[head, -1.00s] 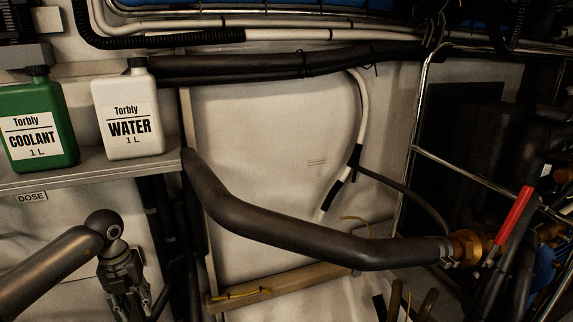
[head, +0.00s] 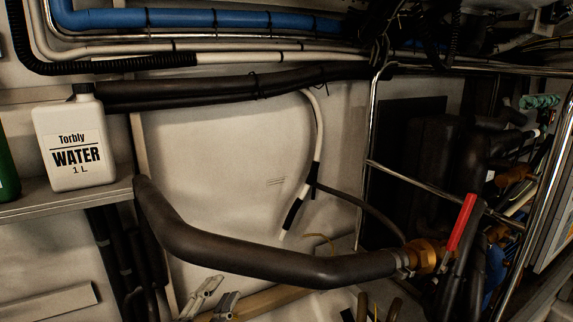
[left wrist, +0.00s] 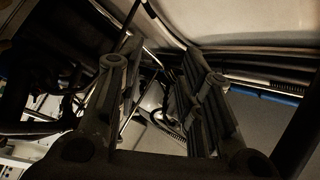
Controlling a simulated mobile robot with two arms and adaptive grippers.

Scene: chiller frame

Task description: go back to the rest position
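My left gripper (head: 221,292) shows at the bottom edge of the head view, left of centre. Only its two pale grey fingers show there, set apart, below the thick dark insulated pipe (head: 250,262). In the left wrist view both dark fingers of the left gripper (left wrist: 164,62) stand apart with nothing held between them; pipes and wall show behind the gap. The rest of my left arm is out of the head view. My right gripper is in neither view.
A white WATER jug (head: 75,145) stands on a shelf (head: 70,200) at left, with a green jug (head: 8,170) cut off by the edge. A red-handled valve (head: 462,222) and metal rails (head: 410,178) are at right. Pale wall panel (head: 225,165) fills the middle.

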